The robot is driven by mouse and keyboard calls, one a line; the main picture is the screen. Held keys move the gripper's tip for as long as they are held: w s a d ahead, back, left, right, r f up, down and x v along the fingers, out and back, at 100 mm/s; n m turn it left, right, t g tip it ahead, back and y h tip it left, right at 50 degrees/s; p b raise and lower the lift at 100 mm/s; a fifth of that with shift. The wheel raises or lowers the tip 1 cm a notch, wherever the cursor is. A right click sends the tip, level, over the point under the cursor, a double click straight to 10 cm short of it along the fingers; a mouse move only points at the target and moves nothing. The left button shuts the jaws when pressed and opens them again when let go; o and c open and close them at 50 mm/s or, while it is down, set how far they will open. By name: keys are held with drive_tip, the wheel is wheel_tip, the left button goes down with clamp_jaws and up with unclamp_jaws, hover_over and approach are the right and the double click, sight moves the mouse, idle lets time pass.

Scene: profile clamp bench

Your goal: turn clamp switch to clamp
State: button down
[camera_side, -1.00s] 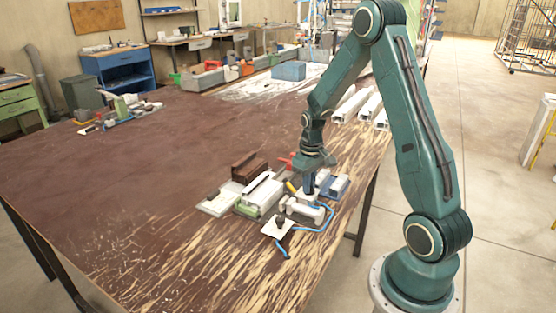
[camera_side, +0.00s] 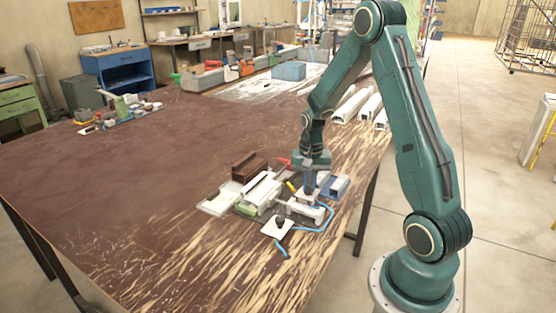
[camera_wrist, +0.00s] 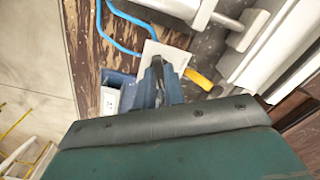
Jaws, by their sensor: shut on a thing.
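My gripper (camera_side: 309,187) points down over a small white plate beside the clamp unit on the table. In the wrist view its dark blue fingers (camera_wrist: 160,75) are shut at this white plate (camera_wrist: 168,53). The clamp switch they close on is mostly hidden between them, so I cannot make out its setting. The clamp (camera_side: 260,195), with a white profile and a green part, stands left of my gripper. A yellow handle (camera_wrist: 198,80) lies just right of the fingers in the wrist view.
A second white plate with a dark knob (camera_side: 278,224) lies at the front, near a blue hose (camera_side: 318,228). A blue-grey block (camera_side: 335,187) stands close right of my gripper. A brown profile (camera_side: 249,167) lies behind the clamp. The table's left front is clear.

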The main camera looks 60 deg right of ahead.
sight(309, 187)
drive_tip(key=shift+r, duration=0.1)
idle(0.3)
drive_tip(key=c, duration=1.5)
unclamp_jaws()
wheel_tip(309, 187, up, 14)
drive_tip(key=shift+f, duration=0.1)
